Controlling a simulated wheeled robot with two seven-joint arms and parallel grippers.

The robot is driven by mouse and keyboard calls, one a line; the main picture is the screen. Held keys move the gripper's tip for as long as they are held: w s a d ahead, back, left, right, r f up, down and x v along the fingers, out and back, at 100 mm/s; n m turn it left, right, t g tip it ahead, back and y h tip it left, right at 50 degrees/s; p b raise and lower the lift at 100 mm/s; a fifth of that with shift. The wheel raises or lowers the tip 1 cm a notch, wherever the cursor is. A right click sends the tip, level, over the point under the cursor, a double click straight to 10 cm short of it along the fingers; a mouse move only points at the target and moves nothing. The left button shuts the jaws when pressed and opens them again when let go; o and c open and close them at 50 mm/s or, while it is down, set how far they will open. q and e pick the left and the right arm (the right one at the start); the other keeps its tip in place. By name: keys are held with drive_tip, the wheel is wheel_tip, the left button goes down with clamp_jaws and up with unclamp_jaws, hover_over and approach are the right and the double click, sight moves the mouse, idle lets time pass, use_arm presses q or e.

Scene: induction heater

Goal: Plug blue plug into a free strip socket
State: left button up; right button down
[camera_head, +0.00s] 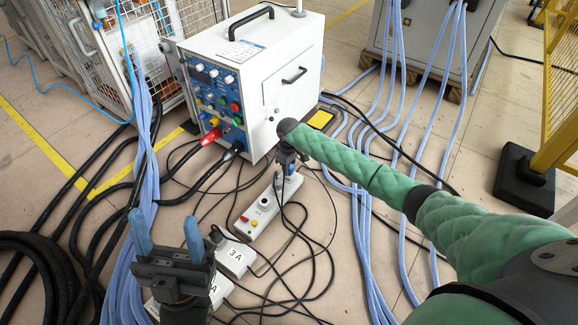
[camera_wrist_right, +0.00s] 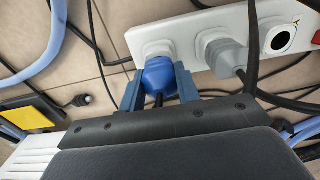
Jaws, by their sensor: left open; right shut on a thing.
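The blue plug (camera_wrist_right: 158,75) is between the blue fingers of my right gripper (camera_wrist_right: 158,92), which is shut on it. Its front end meets a pale round socket at the end of the white power strip (camera_wrist_right: 200,25); I cannot tell how deep it sits. A grey plug (camera_wrist_right: 228,58) is in the socket beside it. A dark round socket (camera_wrist_right: 279,38) further along is empty. In the head view the strip (camera_head: 262,212) lies on the floor under my right gripper (camera_head: 288,170). My left gripper (camera_head: 167,232) is open and empty at the lower left.
The white induction heater (camera_head: 285,85) stands behind the strip. Black cables and blue hoses (camera_head: 372,250) run over the floor. A yellow-black pad (camera_wrist_right: 30,115) lies left in the wrist view.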

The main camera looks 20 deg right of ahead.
idle(0.3)
drive_tip(key=shift+p, duration=0.7)
drive_tip(key=shift+p, duration=1.55)
idle(1.0)
drive_tip(key=shift+f, duration=0.6)
idle(0.5)
drive_tip(key=c, duration=0.9)
unclamp_jaws()
